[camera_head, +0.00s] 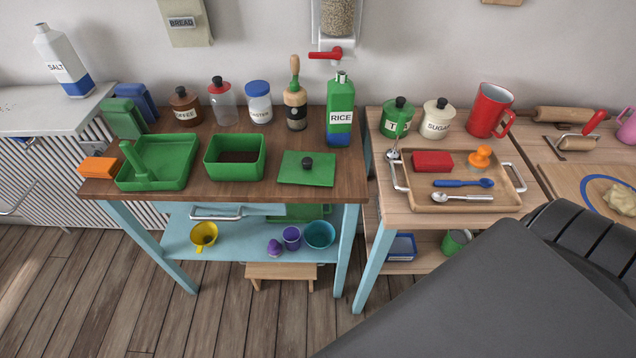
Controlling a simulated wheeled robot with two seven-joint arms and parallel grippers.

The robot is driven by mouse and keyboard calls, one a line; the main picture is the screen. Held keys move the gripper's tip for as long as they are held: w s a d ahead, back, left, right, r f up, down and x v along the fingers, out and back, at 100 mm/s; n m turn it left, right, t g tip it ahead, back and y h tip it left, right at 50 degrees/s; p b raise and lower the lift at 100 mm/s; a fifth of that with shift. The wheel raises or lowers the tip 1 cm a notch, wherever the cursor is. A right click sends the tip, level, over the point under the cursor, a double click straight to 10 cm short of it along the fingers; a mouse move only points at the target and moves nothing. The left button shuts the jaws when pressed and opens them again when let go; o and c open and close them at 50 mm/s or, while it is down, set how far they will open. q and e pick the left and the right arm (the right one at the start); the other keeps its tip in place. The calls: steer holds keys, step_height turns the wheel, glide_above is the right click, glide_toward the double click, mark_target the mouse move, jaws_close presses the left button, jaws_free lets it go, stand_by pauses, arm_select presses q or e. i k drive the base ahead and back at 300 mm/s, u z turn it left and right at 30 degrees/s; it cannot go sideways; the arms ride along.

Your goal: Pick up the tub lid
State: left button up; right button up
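A flat green lid with a black knob (292,178) lies on the wooden top of the left table, near its front edge. Its knob points up. An open green rectangular tub (235,173) stands just left of it, with a dark inside and no lid on it. A small gap separates the two. Neither of my grippers is in view, so I cannot tell their state from here.
A green tray (178,177) with an upright handle stands left of the tub. The green rice bottle (341,100) and several jars stand behind. A wooden tray (410,198) lies on the right table. A dark grey shape covers the lower right.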

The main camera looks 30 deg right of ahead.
mark_target(298, 167)
steer(key=k, duration=0.75)
steer(key=z, duration=1.8)
steer(key=i, duration=0.5)
steer(key=u, duration=0.1)
